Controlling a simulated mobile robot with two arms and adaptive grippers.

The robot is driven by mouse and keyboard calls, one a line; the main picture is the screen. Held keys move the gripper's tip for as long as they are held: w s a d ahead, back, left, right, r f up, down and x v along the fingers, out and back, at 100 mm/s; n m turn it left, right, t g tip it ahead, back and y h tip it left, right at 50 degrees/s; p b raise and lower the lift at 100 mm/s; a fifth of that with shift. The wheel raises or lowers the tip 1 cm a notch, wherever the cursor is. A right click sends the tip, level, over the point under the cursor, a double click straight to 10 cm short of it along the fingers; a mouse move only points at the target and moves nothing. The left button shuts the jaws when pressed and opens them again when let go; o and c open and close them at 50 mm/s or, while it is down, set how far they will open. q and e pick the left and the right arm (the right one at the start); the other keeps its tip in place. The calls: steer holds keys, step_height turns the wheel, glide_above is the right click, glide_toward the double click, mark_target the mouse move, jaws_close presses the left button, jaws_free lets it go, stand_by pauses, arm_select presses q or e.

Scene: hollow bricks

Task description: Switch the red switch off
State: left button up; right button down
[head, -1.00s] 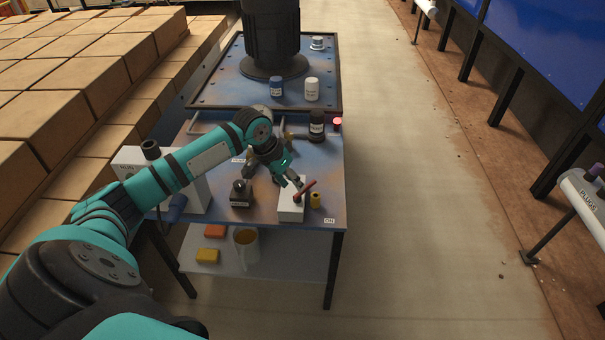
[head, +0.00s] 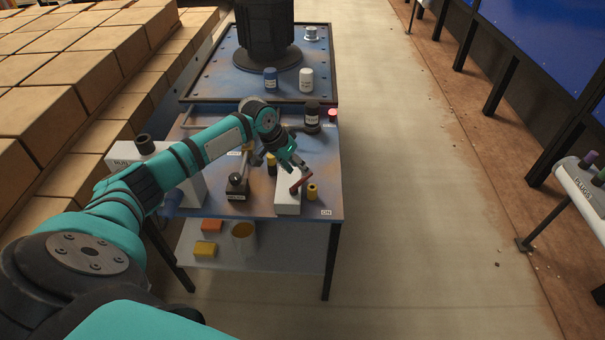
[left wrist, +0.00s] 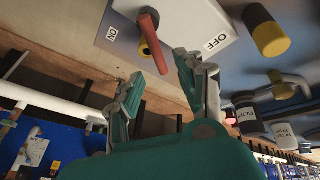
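The red switch (head: 301,184) is a red lever on a white box (head: 287,199) near the front right of the blue table. In the left wrist view the lever (left wrist: 151,32) shows beside an OFF label on the white box, with an ON label on its other side. My left gripper (head: 302,168) is just above and behind the lever. In the left wrist view the gripper (left wrist: 158,66) is open and empty-looking, its fingers apart. The lever's end appears between the fingertips; whether they touch it I cannot tell. My right gripper is not in view.
A black bottle (head: 312,116) and a red lamp (head: 333,114) are behind. The floor right of the table is clear.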

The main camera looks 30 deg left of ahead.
mark_target(301, 183)
arm_select(q)
steer(key=shift+x, duration=2.15)
steer(key=shift+c, duration=0.2)
jaws_close()
